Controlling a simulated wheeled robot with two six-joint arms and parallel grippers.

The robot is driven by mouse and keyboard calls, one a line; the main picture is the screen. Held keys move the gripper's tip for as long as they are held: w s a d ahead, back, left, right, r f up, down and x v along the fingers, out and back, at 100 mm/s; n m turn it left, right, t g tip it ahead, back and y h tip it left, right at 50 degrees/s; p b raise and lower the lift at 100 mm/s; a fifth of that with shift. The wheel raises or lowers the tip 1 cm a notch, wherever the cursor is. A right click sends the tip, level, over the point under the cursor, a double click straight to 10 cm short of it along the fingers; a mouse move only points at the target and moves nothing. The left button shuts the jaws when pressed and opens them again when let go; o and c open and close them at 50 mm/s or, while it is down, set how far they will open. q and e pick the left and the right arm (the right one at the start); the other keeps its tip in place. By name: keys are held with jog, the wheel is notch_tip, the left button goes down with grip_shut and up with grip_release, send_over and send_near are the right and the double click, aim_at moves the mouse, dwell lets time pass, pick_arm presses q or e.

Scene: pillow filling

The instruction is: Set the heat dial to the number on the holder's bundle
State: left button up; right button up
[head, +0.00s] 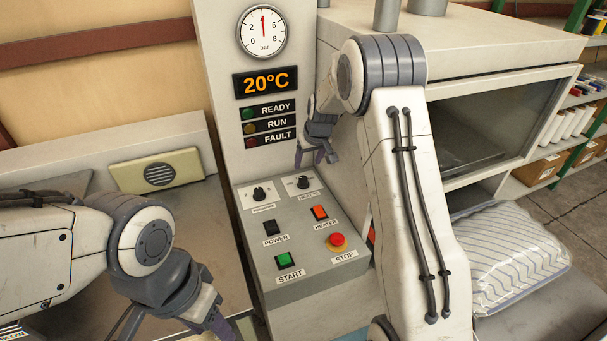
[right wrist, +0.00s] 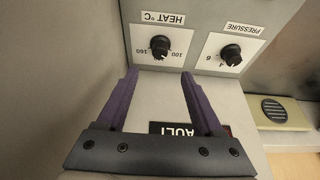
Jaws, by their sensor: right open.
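The heat dial (head: 302,183) is a black knob on a white plate at the back right of the sloped control panel. In the right wrist view the dial (right wrist: 160,46) appears upside down between the numbers 160 and 100; its exact setting is too small to tell. My right gripper (head: 318,157) hangs just above and behind the dial. In the wrist view its purple fingers (right wrist: 158,74) are open and empty, with the dial just beyond the gap between their tips. My left gripper (head: 215,324) is low at the bottom edge, partly cut off. I cannot make out the holder or its bundle.
The pressure dial (head: 259,194) sits left of the heat dial. Power (head: 270,228), orange heater (head: 320,212), green start (head: 284,260) and red stop (head: 337,240) controls lie below. The display (head: 266,82) reads 20°C. A striped pillow (head: 515,255) lies at right.

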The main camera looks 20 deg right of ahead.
aim_at(303, 178)
jog(key=p+x, duration=0.2)
jog(key=x, duration=0.8)
jog(key=shift+f, duration=0.1)
grip_shut()
